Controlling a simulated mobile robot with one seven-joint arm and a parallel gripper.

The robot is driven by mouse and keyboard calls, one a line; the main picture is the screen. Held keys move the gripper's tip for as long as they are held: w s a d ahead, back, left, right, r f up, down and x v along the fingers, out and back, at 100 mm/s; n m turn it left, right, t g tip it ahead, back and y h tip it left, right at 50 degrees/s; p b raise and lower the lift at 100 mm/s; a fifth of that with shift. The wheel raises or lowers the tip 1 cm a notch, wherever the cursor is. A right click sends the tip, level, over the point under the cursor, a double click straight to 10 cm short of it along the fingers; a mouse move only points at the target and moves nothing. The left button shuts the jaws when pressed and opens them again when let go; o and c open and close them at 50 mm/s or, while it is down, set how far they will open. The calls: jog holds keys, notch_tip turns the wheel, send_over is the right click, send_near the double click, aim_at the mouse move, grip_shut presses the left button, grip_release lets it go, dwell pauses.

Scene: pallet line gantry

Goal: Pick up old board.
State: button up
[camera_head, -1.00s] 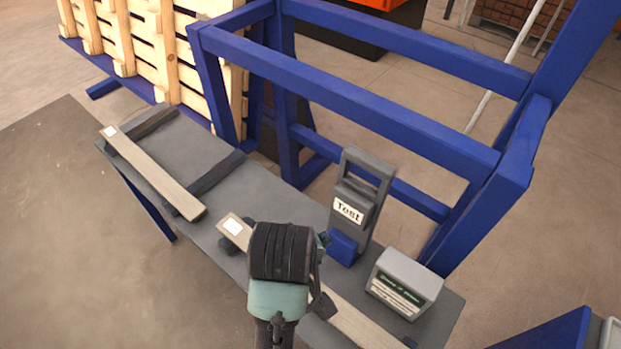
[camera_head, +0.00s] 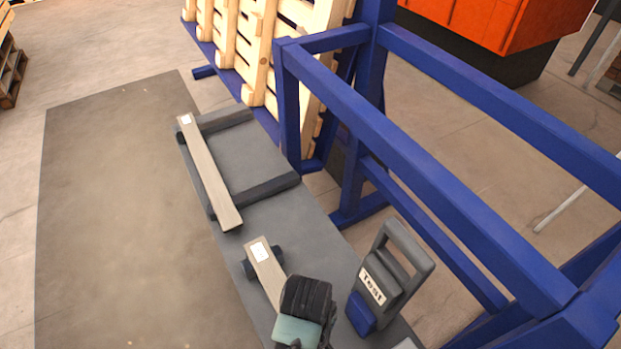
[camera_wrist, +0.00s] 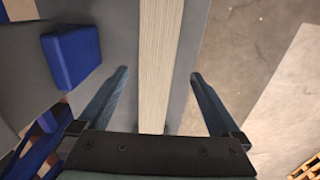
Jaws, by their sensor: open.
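Two long pale boards, each with a white label at its far end, lie along the grey bench. One board (camera_head: 210,175) lies at the far left across two dark supports. The other board (camera_head: 268,277) lies nearer, partly hidden under my gripper (camera_head: 302,310). I cannot tell by looks which one is the old board. In the wrist view, my gripper (camera_wrist: 160,75) is open, with one finger on each side of the nearer board (camera_wrist: 158,45). No finger is seen closed on it; the height gap is unclear.
A grey "Test" device (camera_head: 390,275) with a blue block (camera_head: 360,314) stands right of the nearer board. A blue frame (camera_head: 420,150) runs along the bench's right side. Wooden pallets (camera_head: 260,50) stand behind. The floor at left is clear.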

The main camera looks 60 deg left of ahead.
jog(key=shift+w+f+p, duration=0.15)
jog(key=shift+f, duration=1.5)
jog(key=shift+w+f+p, duration=0.1)
jog(key=shift+f+p, duration=0.05)
jog(key=shift+f, duration=1.45)
jog(key=shift+r, duration=0.1)
grip_shut()
